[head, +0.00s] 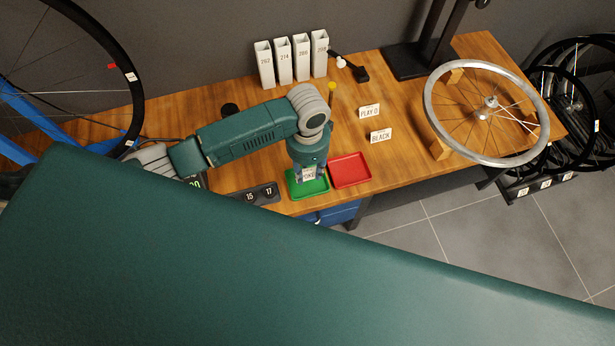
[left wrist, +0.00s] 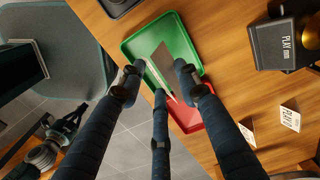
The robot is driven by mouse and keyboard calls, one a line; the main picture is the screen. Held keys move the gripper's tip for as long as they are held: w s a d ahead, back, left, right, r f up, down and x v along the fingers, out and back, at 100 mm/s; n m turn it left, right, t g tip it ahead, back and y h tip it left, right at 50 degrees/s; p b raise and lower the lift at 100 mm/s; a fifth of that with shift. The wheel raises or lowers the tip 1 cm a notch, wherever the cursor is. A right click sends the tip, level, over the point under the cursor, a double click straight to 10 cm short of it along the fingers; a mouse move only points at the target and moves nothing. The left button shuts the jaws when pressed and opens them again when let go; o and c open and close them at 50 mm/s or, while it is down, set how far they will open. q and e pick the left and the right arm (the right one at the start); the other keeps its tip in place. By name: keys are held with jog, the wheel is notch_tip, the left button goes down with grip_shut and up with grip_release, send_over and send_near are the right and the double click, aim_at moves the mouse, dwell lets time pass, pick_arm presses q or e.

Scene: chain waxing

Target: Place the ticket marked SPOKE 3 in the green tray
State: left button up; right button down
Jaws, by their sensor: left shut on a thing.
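My left gripper (head: 308,178) points down over the green tray (head: 297,192) at the front edge of the bench. It is shut on a small white ticket (head: 308,174), whose lettering is partly covered and looks like SPOKE; the number is not readable. In the left wrist view the fingers (left wrist: 160,82) hold the ticket upright, nearly edge-on, above the green tray (left wrist: 134,45). I cannot tell whether the ticket touches the tray floor. My right gripper is not in view.
A red tray (head: 350,170) stands right beside the green one. Tickets reading PLAY 0 (head: 369,112) and BLACK (head: 380,136) stand behind. A wheel (head: 432,110) is at the right, white numbered boxes (head: 283,62) at the back, and a dark panel (head: 255,196) lies left of the trays.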

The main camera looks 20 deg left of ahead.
aim_at(308, 177)
pick_arm(q)
jog(key=shift+f, duration=0.45)
notch_tip(308, 177, down, 4)
jog(key=shift+r, duration=0.25)
jog(key=shift+f, duration=0.15)
jog(key=shift+f+b, duration=0.1)
jog(key=shift+b, duration=0.2)
jog(key=o, duration=0.8)
jog(key=shift+c, duration=0.2)
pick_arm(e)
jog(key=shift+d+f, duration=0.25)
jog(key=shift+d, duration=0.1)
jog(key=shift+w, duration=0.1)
